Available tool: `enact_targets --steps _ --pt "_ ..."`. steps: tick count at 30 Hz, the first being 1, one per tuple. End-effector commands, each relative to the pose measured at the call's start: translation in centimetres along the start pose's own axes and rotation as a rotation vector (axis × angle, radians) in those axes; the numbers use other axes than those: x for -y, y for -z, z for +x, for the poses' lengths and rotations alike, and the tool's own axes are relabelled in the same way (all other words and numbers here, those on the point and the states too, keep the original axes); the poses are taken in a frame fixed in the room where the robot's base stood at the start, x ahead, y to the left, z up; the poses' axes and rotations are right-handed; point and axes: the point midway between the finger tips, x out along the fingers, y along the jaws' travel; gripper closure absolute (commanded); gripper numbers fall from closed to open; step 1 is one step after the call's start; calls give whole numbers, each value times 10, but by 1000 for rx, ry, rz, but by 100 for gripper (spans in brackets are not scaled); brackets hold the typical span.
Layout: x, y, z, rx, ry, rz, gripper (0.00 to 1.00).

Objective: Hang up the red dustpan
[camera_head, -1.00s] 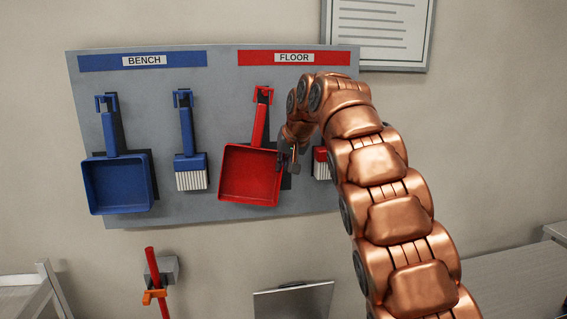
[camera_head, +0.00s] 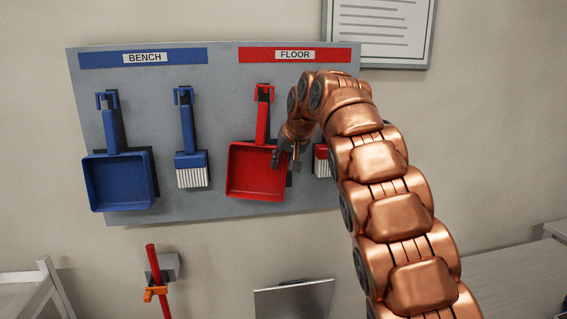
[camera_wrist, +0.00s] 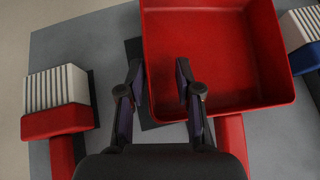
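The red dustpan (camera_head: 255,172) is on the grey board under the FLOOR label, its handle (camera_head: 262,122) running up to a red hook (camera_head: 264,92). The handle top appears to be at the hook, and the dustpan looks nearly straight. My gripper (camera_head: 285,156) is at the pan's right edge. In the wrist view, my gripper (camera_wrist: 160,70) has its fingers apart, one over the inside of the red dustpan (camera_wrist: 215,55) and one outside its side wall. A gap shows between fingers and wall. The handle is partly hidden by my gripper in the wrist view.
A red brush (camera_head: 321,160) hangs close to the right of my gripper, partly hidden by my arm; it also shows in the wrist view (camera_wrist: 57,120). A blue brush (camera_head: 191,168) and blue dustpan (camera_head: 120,183) hang left. A red-handled tool (camera_head: 155,268) is mounted below.

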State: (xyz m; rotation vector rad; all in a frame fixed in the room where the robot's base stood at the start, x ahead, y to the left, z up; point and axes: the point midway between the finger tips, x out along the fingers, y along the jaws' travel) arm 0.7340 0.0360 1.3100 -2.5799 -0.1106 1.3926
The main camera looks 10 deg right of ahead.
Motion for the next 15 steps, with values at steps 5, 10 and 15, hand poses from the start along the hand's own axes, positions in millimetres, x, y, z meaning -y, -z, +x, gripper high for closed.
enact_targets --steps 5,10,15 --pt "0 0 0 0 0 0 65" --pt "0 0 -4 -1 0 0 65" --pt "0 0 -24 -1 0 -1 65"
